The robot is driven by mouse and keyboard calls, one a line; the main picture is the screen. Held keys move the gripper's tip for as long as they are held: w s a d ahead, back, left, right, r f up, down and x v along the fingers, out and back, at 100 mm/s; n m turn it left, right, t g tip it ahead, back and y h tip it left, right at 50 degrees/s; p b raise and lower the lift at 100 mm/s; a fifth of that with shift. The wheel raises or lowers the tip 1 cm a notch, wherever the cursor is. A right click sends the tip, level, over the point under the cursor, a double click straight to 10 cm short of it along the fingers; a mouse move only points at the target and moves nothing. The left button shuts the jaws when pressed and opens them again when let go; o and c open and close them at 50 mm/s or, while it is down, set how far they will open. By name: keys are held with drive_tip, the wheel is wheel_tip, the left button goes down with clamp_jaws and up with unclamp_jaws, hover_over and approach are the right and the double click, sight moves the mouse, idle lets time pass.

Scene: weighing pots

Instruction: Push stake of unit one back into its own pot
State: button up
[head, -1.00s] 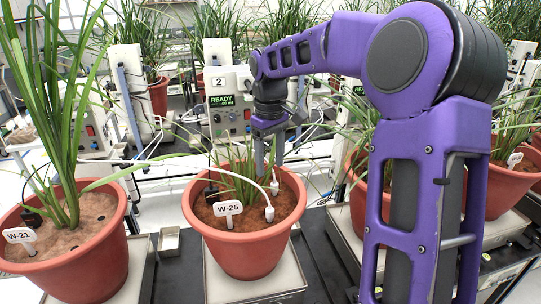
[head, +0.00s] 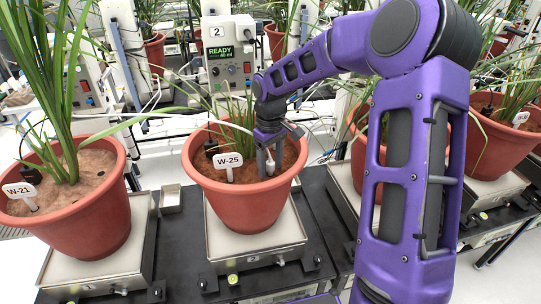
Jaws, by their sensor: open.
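The terracotta pot (head: 245,208) with label W-25 (head: 228,161) stands on a scale tray, with grass and brown soil in it. A white probe (head: 270,168) stands in the soil at the right of this pot. My gripper (head: 267,168) is open, pointing down, with its fingers low around or just beside the probe; I cannot tell which. A second pot (head: 85,235) on the left holds label W-21 (head: 20,190), tilted in pale soil. A black clip-like sensor (head: 211,146) sits at the left of the W-25 soil.
A control box marked 2 (head: 222,70) reads READY behind the W-25 pot. More potted plants stand at right (head: 500,150), partly behind my arm. White cables run above the pots.

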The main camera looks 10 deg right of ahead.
drive_tip(key=shift+f, duration=0.1)
clamp_jaws()
idle(0.3)
drive_tip(key=shift+r+p, duration=2.55)
drive_tip(key=shift+r, duration=0.55)
drive_tip(key=shift+r, duration=0.1)
wheel_tip(320, 180, up, 7)
idle(0.8)
